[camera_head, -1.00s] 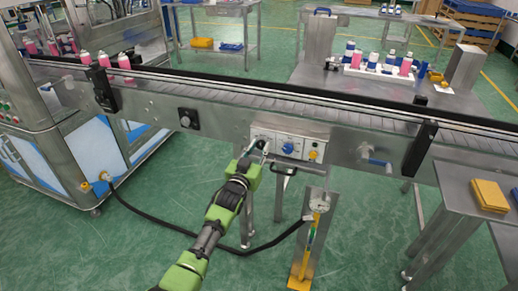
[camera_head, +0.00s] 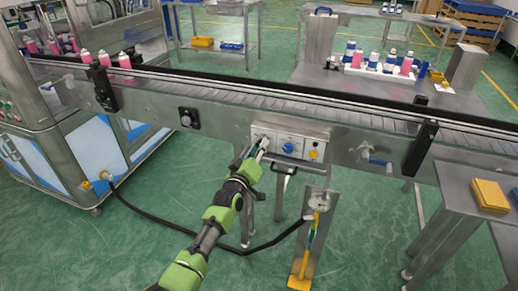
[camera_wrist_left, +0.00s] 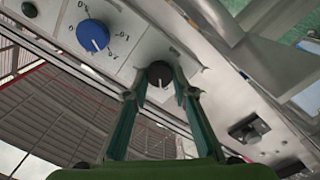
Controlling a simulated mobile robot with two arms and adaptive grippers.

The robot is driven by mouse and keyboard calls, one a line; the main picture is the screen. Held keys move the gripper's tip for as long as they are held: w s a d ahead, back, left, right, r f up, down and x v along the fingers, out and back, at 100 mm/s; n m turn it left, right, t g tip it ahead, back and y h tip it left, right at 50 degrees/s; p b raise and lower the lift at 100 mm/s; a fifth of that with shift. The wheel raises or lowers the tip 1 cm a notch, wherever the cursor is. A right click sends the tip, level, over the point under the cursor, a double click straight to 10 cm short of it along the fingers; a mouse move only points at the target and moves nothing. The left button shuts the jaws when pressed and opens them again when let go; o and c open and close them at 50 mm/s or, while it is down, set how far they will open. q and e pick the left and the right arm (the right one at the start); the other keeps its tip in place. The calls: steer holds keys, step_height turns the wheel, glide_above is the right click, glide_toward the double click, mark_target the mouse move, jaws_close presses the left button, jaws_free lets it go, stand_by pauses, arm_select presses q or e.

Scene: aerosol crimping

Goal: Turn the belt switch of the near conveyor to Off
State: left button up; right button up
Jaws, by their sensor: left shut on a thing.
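The near conveyor's control panel (camera_head: 276,154) is on the front side of the conveyor. It carries a small black knob (camera_wrist_left: 160,73) on its left part, the belt switch, and a blue numbered dial (camera_head: 288,147) beside it. The dial also shows in the left wrist view (camera_wrist_left: 93,35). My left gripper (camera_head: 261,146) reaches up to the left part of the panel. In the left wrist view its two fingers (camera_wrist_left: 161,88) are closed on the black knob, one on each side. A white mark shows on the knob's face. My right gripper is not in view.
The conveyor (camera_head: 330,112) runs across the view, with pink-and-white cans (camera_head: 105,60) at its left. Another black knob (camera_head: 188,118) sits further left on its side. A yellow-handled stand (camera_head: 311,245) is below the panel. A metal table (camera_head: 470,175) stands at right.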

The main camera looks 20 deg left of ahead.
arm_select(q)
steer(key=shift+n, duration=0.7)
steer(key=o, duration=1.1)
steer(key=shift+s, duration=0.15)
steer(key=s, duration=1.1)
steer(key=shift+s+a, duration=0.25)
steer(key=shift+s, duration=0.15)
